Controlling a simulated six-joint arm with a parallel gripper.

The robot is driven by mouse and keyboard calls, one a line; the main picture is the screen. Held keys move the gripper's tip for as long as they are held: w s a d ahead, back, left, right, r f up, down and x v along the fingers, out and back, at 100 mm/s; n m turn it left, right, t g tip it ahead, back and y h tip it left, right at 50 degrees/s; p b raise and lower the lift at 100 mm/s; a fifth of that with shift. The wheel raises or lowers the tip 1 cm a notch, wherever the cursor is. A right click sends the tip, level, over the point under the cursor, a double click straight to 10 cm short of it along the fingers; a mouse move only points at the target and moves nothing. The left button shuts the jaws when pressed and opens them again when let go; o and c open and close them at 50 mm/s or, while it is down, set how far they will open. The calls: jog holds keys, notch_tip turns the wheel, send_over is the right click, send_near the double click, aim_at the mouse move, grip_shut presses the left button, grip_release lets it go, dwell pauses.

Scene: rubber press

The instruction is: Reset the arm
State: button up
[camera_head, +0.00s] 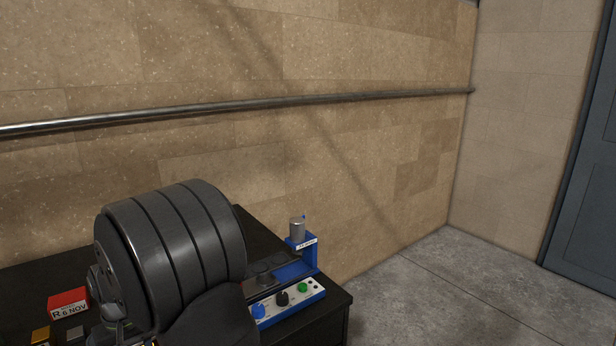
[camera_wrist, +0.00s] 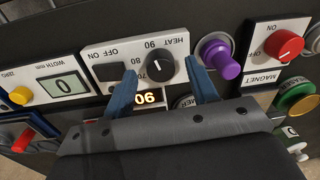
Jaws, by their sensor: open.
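My gripper (camera_wrist: 160,68) shows in the wrist view as two blue fingers, open, one on each side of a black dial (camera_wrist: 160,68) on a white HEAT panel (camera_wrist: 112,50). I cannot tell whether the fingers touch the dial. The panel appears upside down and has numbers around the dial. Lit amber digits show on a display (camera_wrist: 148,97) below it, partly hidden by my gripper. In the head view my gripper cannot be made out; a large dark rounded part of my arm fills the lower left.
Around the dial are a purple knob (camera_wrist: 217,56), a MAGNET panel with a red knob (camera_wrist: 284,44) and a WIDTH panel (camera_wrist: 62,86). The head view shows a blue device (camera_head: 300,262) on a black table (camera_head: 330,302), and a red box (camera_head: 68,302).

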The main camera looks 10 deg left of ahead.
jog(key=shift+f, duration=0.55)
jog(key=n, duration=0.4)
jog(key=shift+r, duration=0.1)
jog(key=n, duration=0.8)
jog(key=shift+a+n+h, duration=0.1)
jog(key=shift+n+h, duration=0.2)
jog(key=n, duration=0.4)
jog(key=shift+n, duration=0.3)
